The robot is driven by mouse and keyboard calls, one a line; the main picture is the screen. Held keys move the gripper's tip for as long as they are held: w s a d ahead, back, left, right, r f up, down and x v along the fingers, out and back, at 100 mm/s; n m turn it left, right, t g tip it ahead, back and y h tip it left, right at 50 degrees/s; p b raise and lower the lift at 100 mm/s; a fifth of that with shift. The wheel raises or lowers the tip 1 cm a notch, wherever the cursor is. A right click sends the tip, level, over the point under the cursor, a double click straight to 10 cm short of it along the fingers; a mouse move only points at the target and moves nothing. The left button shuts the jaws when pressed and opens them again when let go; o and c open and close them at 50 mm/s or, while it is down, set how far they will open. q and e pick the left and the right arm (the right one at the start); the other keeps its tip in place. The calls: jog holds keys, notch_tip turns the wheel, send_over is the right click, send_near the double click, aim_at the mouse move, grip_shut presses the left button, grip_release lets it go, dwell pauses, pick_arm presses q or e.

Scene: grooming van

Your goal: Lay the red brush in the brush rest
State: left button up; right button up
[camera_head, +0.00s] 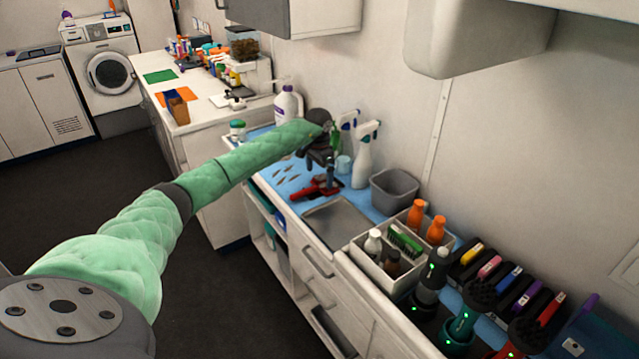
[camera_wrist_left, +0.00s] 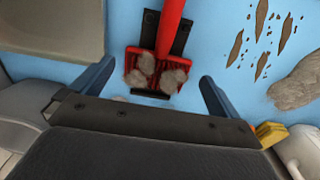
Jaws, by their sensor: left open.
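The red brush (camera_wrist_left: 170,32) has a red head with grey-brown clumps of fur on it. It lies on a black holder (camera_wrist_left: 183,40), which looks like the brush rest, on the blue mat. In the head view the red brush (camera_head: 312,190) is partly hidden by my gripper. My left gripper (camera_head: 329,172) is over it, pointing down. In the left wrist view the left gripper (camera_wrist_left: 158,72) is open, one finger to each side of the brush head, with gaps on both sides. My right gripper is not in view.
Spray bottles (camera_head: 363,155) and a grey bin (camera_head: 394,190) stand behind and right of the brush. A metal tray (camera_head: 340,222) is in front. A white caddy (camera_head: 375,262) of bottles and several clippers are at right. Brown smears and a fur clump (camera_wrist_left: 297,85) lie on the mat.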

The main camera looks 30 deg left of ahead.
aim_at(319, 185)
pick_arm(q)
notch_tip(319, 185, up, 8)
jog(key=b, duration=0.1)
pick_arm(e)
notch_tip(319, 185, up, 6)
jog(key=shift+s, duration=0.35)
pick_arm(q)
jog(key=shift+s, duration=0.1)
